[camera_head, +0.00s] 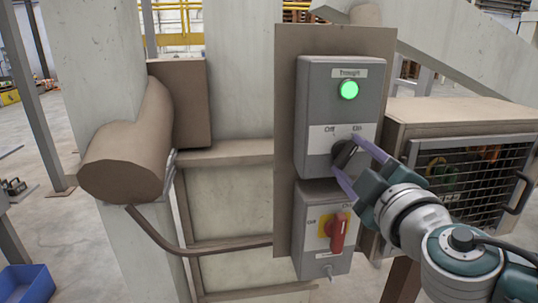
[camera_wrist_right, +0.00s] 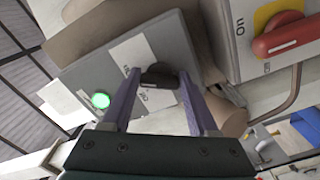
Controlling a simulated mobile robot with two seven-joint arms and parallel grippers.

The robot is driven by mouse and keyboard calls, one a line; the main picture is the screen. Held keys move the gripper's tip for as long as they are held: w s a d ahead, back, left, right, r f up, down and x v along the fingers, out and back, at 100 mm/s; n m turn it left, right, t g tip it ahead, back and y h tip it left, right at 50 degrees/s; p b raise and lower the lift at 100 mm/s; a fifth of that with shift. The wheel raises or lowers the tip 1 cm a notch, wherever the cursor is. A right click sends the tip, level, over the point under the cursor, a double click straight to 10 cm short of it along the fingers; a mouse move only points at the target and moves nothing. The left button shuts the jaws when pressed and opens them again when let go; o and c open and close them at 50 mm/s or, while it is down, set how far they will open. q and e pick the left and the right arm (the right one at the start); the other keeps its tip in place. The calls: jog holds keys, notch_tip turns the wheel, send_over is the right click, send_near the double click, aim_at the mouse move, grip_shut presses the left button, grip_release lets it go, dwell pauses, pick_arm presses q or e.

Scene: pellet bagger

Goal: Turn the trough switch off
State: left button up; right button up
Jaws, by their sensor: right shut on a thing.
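The trough switch box (camera_head: 313,90) is grey with a "Trough" label and a lit green lamp (camera_head: 348,89) on its face. Its black knob (camera_head: 343,154) sits below the Off and On marks and points up and to the right, toward On. My right gripper (camera_head: 350,167) is shut on the knob, one purple finger above and one below it. In the right wrist view the knob (camera_wrist_right: 158,76) lies between the two fingers, and the green lamp (camera_wrist_right: 101,100) is lit. My left gripper is not in view.
A second grey box with a red rotary handle (camera_head: 338,232) on a yellow plate is just below. A mesh-fronted cabinet (camera_head: 465,170) stands at the right. A brown curved pipe (camera_head: 130,150) is at the left, and a blue bin (camera_head: 27,284) is on the floor.

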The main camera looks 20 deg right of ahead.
jog(key=c, duration=0.3)
jog(key=shift+n, duration=0.3)
jog(key=n, duration=0.8)
jog(key=shift+r, duration=0.2)
jog(key=shift+n, duration=1.7)
jog(key=o, duration=1.4)
jog(key=shift+s, duration=0.1)
